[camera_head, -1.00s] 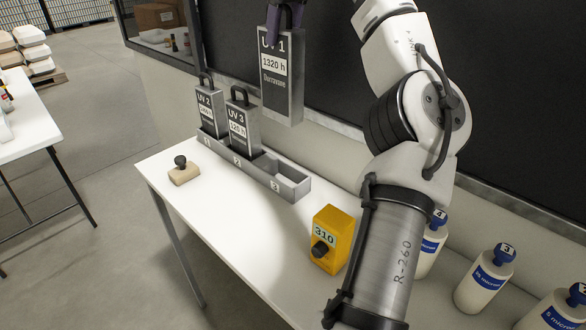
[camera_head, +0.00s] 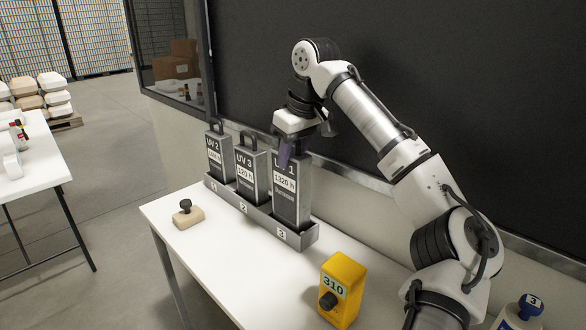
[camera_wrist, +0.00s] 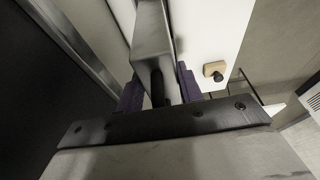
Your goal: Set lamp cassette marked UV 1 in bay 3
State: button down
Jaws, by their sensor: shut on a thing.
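The grey lamp cassette UV 1 (camera_head: 290,195), labelled 1320 h, stands upright at bay 3 of the grey rack (camera_head: 262,218). Its lower end appears to be inside the bay; the front wall hides its base. My gripper (camera_head: 290,153) is shut on the cassette's top from above; its purple fingers also show in the wrist view (camera_wrist: 158,92). The cassette's handle is mostly hidden by the gripper. UV 2 (camera_head: 217,160) stands in bay 1 and UV 3 (camera_head: 250,178) in bay 2, side by side to the left.
A yellow box marked 310 with a black knob (camera_head: 342,290) stands on the white table (camera_head: 245,275) at front right. A beige block with a dark knob (camera_head: 187,217) lies at the left. A dark panel rises behind. The table's front middle is clear.

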aim_at(293, 168)
jog(key=shift+f, duration=1.85)
jog(key=c, duration=0.9)
grip_release()
jog(key=v, duration=1.2)
